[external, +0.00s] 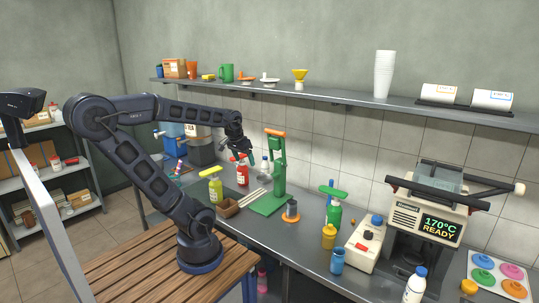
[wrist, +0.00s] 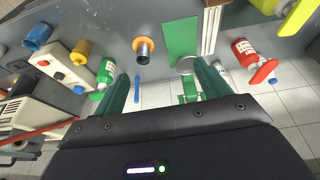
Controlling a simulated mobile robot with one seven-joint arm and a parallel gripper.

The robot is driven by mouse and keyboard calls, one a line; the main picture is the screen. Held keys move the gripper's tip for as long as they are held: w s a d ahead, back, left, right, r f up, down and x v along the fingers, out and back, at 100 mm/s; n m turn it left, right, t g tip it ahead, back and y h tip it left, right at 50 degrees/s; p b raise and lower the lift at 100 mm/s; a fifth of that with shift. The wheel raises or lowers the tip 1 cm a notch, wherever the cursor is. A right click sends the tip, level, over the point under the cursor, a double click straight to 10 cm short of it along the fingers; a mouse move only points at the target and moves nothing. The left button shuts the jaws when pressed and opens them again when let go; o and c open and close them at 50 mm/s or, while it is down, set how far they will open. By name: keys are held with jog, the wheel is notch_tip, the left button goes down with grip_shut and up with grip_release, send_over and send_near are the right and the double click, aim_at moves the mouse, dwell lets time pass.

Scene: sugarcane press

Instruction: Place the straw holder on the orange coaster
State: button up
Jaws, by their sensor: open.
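The orange coaster (external: 292,220) lies on the grey counter, right of the green press. A dark grey cylinder (external: 291,208) stands upright on it; I cannot tell whether this is the straw holder. In the wrist view the cylinder (wrist: 143,52) shows at top centre, with the orange coaster (wrist: 136,44) around its base. A small bundle of coloured sticks (external: 179,166), perhaps straws in a holder, stands at the counter's far left. My gripper (external: 243,157) is open and empty, raised above the counter left of the press; its spread fingers show in the wrist view (wrist: 162,85).
The green press (external: 278,175) stands beside the coaster. A shelf (external: 340,105) runs above.

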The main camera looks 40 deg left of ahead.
jog(key=shift+t, duration=0.3)
jog(key=s, duration=0.3)
jog(key=s+a, duration=0.1)
jog(key=s, duration=0.1)
jog(key=shift+r, duration=0.35)
dwell(0.7)
